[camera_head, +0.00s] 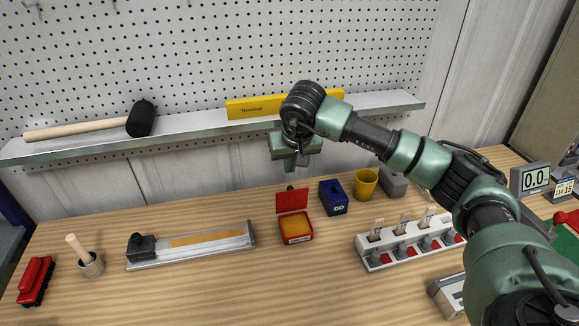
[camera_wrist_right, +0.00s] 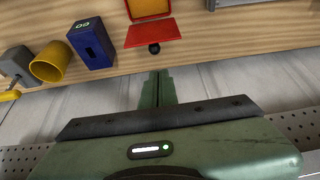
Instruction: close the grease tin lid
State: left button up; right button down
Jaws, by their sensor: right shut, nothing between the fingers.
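The grease tin (camera_head: 295,228) is a small red box with orange-yellow grease inside, on the middle of the bench. Its red lid (camera_head: 291,200) stands raised at the tin's back edge, with a dark knob on its far side. In the right wrist view the lid (camera_wrist_right: 153,32) and the tin's grease-filled body (camera_wrist_right: 148,6) show at the top, the dark knob towards my fingers. My right gripper (camera_head: 290,168) is shut and empty, above and behind the lid, apart from it; its fingertips (camera_wrist_right: 158,75) show below the knob. My left gripper is not in view.
A blue box (camera_head: 333,197), a yellow cup (camera_head: 365,183) and a white rack (camera_head: 410,238) stand to the right. A metal tray (camera_head: 190,246) lies to the left. A shelf (camera_head: 200,128) with a mallet and yellow level runs behind. The bench in front is clear.

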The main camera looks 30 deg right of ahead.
aim_at(291, 197)
jog(key=p+x, duration=0.2)
jog(key=x, duration=0.5)
jog(key=shift+w+f, duration=0.2)
jog(key=shift+f, duration=0.15)
